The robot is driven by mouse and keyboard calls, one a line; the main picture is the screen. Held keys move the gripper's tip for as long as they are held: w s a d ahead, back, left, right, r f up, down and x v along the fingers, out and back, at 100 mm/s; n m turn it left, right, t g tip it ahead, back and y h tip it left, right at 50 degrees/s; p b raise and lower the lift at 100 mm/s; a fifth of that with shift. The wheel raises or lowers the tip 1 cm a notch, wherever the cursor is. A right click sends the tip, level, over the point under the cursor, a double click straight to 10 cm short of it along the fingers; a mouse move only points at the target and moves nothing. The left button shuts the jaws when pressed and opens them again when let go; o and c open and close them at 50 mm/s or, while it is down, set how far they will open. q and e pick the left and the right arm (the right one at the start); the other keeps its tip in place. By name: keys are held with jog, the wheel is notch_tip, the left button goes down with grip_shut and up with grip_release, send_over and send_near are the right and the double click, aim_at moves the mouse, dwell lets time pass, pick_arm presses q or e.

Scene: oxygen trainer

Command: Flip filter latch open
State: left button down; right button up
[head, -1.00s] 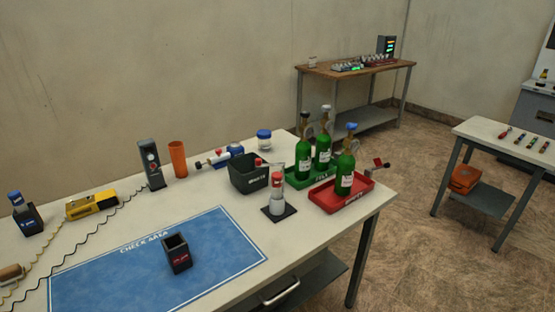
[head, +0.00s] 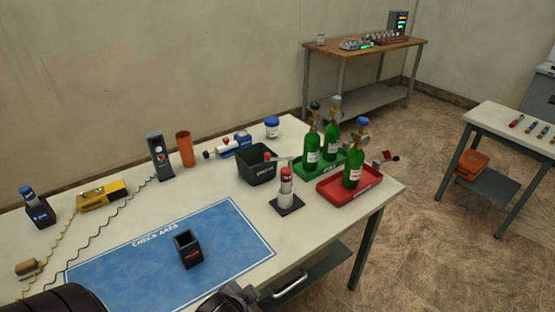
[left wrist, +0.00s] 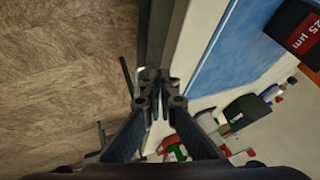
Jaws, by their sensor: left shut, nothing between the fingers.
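No part is clearly readable as the filter latch. A blue and white device (head: 232,146) with a dark end and a small red part lies at the back of the white table. A small grey piece with a red lever (head: 385,158) shows at the table's right end, behind the red tray. I cannot tell which of them carries the latch. My left gripper (head: 232,300) is at the bottom of the head view, near the table's front edge and away from both. In the left wrist view its fingers (left wrist: 159,88) are together and empty, over the table edge. My right gripper is not in view.
Green cylinders stand in a green tray (head: 300,172) and a red tray (head: 335,195). A dark bin (head: 257,172), a red-topped white bottle (head: 286,187) and an orange cup (head: 185,150) stand nearby. A black box (head: 187,252) sits on the blue mat (head: 130,270), otherwise clear.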

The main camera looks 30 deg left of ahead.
pick_arm(q)
jog(key=w+a+r+m+t+y, duration=0.1)
jog(key=w+a, duration=0.1)
jog(key=w, duration=0.1)
jog(key=w+a+r+m+t+y, duration=0.1)
jog(key=w+a+r+t, duration=0.1)
jog(key=w+a, duration=0.1)
jog(key=w+a+r+m+t+y, duration=0.1)
jog(key=w+a+r, duration=0.1)
jog(key=w, duration=0.2)
jog(key=shift+a+r, duration=0.25)
jog(key=shift+a, duration=0.1)
jog(key=w+a+r+m+t+h, duration=0.1)
jog(key=w+a+r+m+t, duration=0.1)
jog(key=w+r+m+t, duration=0.65)
jog(key=w+a+g+p, duration=0.1)
jog(key=w+a, duration=0.2)
jog(key=w, duration=0.3)
jog(key=w+a+p, duration=0.1)
jog(key=w+a, duration=0.2)
jog(key=w, duration=0.4)
jog(key=shift+r+g, duration=0.35)
jog(key=shift+r, duration=0.05)
jog(key=shift+a+m, duration=0.1)
jog(key=shift+m, duration=0.25)
jog(key=shift+w+a+h+b, duration=0.2)
jog(key=shift+h+b, duration=0.1)
jog(key=shift+h, duration=0.1)
